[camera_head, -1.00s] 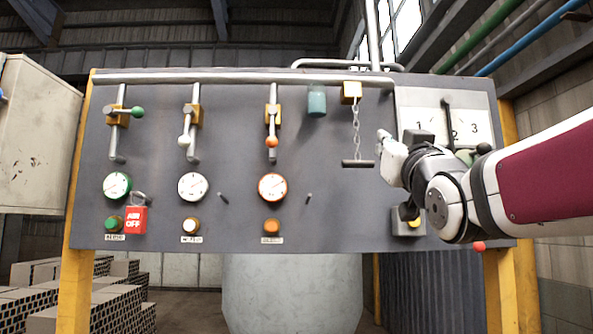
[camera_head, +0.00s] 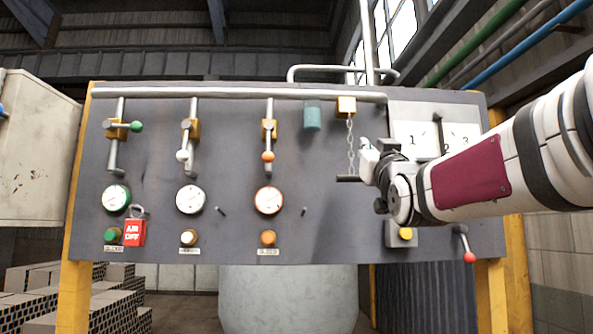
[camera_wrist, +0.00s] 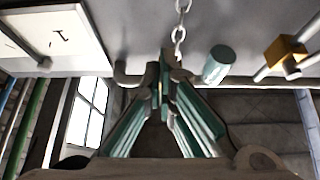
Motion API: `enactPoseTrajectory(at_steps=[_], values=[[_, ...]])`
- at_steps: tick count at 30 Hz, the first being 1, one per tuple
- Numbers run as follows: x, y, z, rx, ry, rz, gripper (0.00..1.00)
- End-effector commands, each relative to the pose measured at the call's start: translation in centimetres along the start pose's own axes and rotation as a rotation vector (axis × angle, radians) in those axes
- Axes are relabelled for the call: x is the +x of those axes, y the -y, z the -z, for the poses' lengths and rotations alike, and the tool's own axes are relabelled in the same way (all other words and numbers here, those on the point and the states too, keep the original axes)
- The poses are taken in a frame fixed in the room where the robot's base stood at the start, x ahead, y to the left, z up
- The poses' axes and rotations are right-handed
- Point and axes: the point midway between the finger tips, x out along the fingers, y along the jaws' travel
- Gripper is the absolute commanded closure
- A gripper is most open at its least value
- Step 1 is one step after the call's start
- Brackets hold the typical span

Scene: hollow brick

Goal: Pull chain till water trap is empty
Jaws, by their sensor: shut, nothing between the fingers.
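The water trap (camera_head: 312,116) is a small blue-teal cylinder under the top pipe; its water level cannot be told. Beside it, a chain (camera_head: 350,135) hangs from a brass block (camera_head: 346,106) and ends in a dark horizontal bar handle (camera_head: 348,178). My gripper (camera_head: 364,146) is just right of the chain, above the handle. In the wrist view, my shut, empty fingers (camera_wrist: 166,62) overlap the lower end of the visible chain (camera_wrist: 180,25); contact cannot be told. The trap (camera_wrist: 218,65) is right of the fingertips there. The handle is out of the wrist view.
A numbered white panel (camera_head: 407,118) with a dark lever is partly behind my arm. A red-tipped lever (camera_head: 467,250) is low on the right. Valve levers, gauges (camera_head: 190,199) and buttons fill the left of the board. A grey cabinet (camera_head: 35,150) stands at the far left.

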Motion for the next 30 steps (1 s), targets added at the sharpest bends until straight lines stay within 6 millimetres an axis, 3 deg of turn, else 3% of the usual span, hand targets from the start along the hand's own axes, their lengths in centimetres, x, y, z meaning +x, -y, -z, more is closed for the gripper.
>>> enactPoseTrajectory(at_steps=[6,15,30], values=[[2.5,-0.1,-0.2,0.001,0.003,-0.001,1.0],[1.2,0.0,-3.3,0.001,0.002,0.0,1.0],[1.0,0.0,-4.1,0.001,0.0,0.0,1.0]])
